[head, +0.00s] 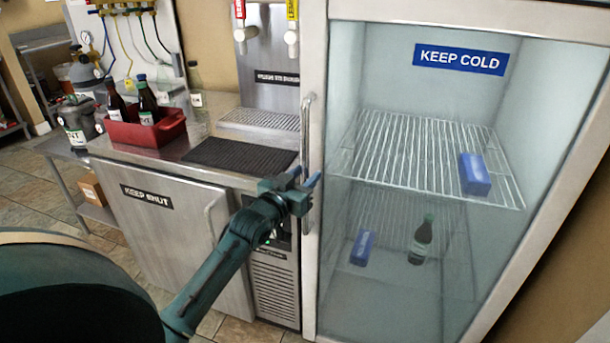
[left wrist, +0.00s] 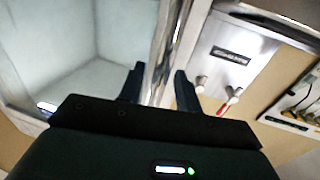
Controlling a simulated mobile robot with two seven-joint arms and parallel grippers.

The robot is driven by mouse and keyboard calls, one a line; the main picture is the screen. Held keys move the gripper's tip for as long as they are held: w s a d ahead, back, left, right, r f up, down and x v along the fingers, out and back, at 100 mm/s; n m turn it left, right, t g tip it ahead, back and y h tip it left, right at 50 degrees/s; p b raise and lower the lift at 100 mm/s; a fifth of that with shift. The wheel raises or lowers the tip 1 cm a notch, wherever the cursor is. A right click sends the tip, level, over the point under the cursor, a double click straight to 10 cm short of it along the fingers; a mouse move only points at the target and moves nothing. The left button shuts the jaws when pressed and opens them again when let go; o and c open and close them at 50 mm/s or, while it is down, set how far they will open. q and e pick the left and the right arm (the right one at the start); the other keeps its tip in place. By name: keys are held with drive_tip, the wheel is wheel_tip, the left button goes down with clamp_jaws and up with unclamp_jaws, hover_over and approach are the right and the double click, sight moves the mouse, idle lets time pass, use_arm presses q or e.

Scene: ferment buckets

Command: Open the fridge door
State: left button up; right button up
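The fridge (head: 420,200) stands at the right with a clear glass front in a pale metal frame, and its door looks closed. A vertical metal handle (head: 306,125) runs along the left edge of the door. My left gripper (head: 308,181) is open at the lower part of this handle. In the left wrist view, the shiny handle (left wrist: 166,45) passes between the two spread fingers of my left gripper (left wrist: 159,88). Gaps show beside the bar, though contact with a finger is hard to tell. My right gripper is not in view.
Inside the fridge are wire shelves (head: 400,150), blue boxes (head: 475,174) and a dark bottle (head: 421,240). Left of it stands a steel counter with a tap tower (head: 265,50), a black mat (head: 240,154) and a red crate (head: 146,134) of bottles. Tiled floor shows at left.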

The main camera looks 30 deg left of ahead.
use_arm(q)
drive_tip(key=shift+w, duration=0.25)
drive_tip(key=shift+c, duration=0.5)
clamp_jaws()
